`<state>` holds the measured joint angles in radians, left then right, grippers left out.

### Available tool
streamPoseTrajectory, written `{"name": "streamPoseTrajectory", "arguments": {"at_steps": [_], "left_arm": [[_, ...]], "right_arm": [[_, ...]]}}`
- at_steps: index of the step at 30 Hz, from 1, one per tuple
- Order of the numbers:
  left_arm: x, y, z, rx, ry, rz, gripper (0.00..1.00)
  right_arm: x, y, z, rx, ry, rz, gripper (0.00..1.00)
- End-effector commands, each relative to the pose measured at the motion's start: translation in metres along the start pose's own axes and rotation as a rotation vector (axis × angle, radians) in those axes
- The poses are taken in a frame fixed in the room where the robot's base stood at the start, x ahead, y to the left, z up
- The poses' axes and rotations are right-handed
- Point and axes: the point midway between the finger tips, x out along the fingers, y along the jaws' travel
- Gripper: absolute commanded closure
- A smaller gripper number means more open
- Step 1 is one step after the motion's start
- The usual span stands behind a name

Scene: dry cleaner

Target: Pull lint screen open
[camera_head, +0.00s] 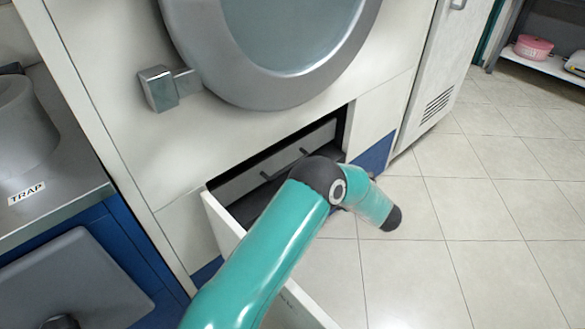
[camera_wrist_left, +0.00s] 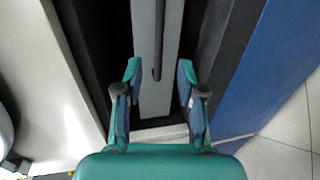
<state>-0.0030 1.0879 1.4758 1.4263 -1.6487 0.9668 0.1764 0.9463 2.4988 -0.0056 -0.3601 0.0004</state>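The lint screen (camera_head: 240,188) is a grey panel with a dark bar handle (camera_head: 284,164), inside the dark opening low in the machine front. In the left wrist view the screen (camera_wrist_left: 148,95) is a grey strip, and its black handle (camera_wrist_left: 159,40) runs along it. My left gripper (camera_wrist_left: 159,72) is open, with one finger on each side of the strip and the handle between them; I see no contact with the handle. In the head view my teal arm covers part of the opening, and the left gripper is hidden. My right gripper is not in view.
A white compartment front (camera_head: 222,222) stands out from the machine below a large round door (camera_head: 285,45). A grey block-like latch (camera_head: 160,88) sits left of the door. A counter labelled TRAP (camera_head: 27,192) is at the left. Tiled floor (camera_head: 490,210) is clear at the right.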

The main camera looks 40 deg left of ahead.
Motion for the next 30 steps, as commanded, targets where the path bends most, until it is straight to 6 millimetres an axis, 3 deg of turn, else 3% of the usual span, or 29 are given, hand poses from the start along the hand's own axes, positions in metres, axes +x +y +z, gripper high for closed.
{"name": "streamPoseTrajectory", "arguments": {"at_steps": [6, 15, 21, 30], "left_arm": [[0.051, -0.002, -0.001, -0.001, 0.003, 0.001, 0.61], [0.100, -0.002, 0.001, -0.001, -0.001, 0.000, 0.61], [0.113, -0.001, 0.001, 0.001, -0.003, 0.001, 0.61], [0.114, 0.000, 0.001, 0.001, -0.003, 0.001, 0.63]], "right_arm": [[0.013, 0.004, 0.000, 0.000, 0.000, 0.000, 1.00], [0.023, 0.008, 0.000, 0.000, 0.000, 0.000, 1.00], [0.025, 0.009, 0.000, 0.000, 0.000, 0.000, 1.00], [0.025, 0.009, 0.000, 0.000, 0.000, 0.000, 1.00]]}}
